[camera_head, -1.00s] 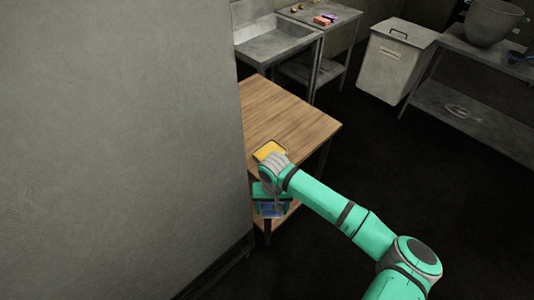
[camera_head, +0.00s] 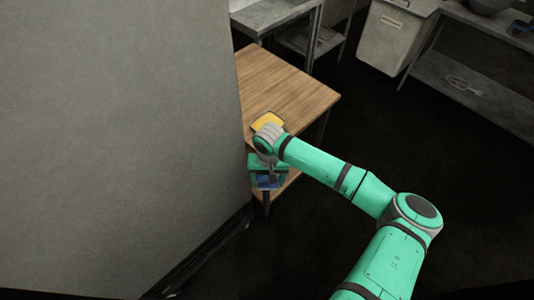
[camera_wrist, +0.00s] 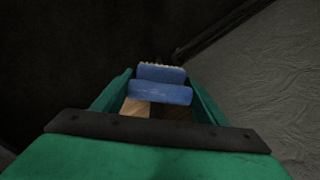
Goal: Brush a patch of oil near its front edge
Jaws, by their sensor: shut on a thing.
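My gripper (camera_head: 267,176) hangs beside the near left corner of the wooden table (camera_head: 285,85), pointing down. It is shut on a blue brush (camera_wrist: 160,92), which shows between the green fingers in the wrist view with a pale, bristle-like edge at its far end. In the head view, a blue part of the brush (camera_head: 268,184) shows at the fingers. A shallow yellow tray or patch (camera_head: 268,121) lies on the tabletop near that corner, partly hidden by my wrist. I cannot tell whether the yellow is oil.
A large grey wall or panel (camera_head: 120,130) stands close on the left of my gripper. A metal sink unit (camera_head: 272,14), a pale bin (camera_head: 392,38) and a metal shelf (camera_head: 475,95) stand farther back. The dark floor on the right is open.

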